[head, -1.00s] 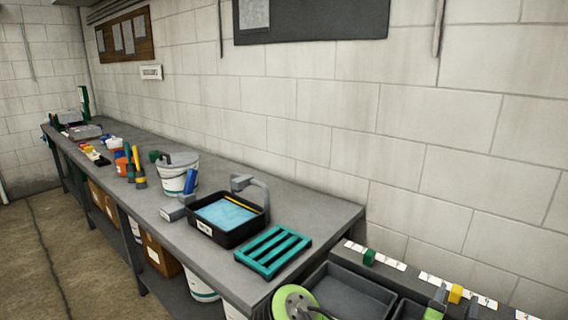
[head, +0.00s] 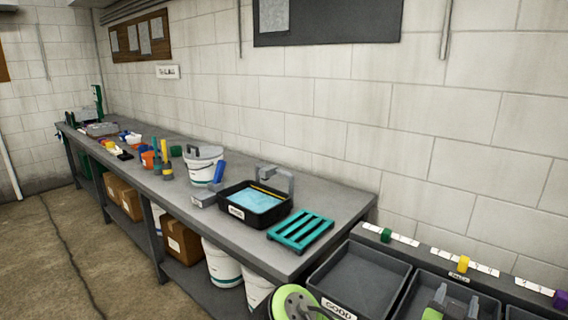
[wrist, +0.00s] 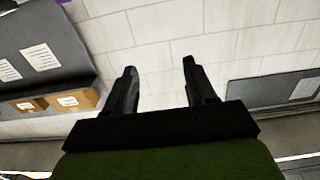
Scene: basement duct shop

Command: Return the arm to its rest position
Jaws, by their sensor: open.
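My gripper (wrist: 160,67) shows in the wrist view. Its two dark fingers are spread apart with nothing between them, in front of a pale block wall. The dark palm bar and a green part of my wrist fill the bottom of that view. No object touches the fingers.
A long grey workbench (head: 340,205) runs along the wall. It holds a black tray (head: 283,218) with blue contents, a teal slatted rack (head: 301,231), a white bucket (head: 201,172) and small tools. Dark bins (head: 362,280) stand at lower right.

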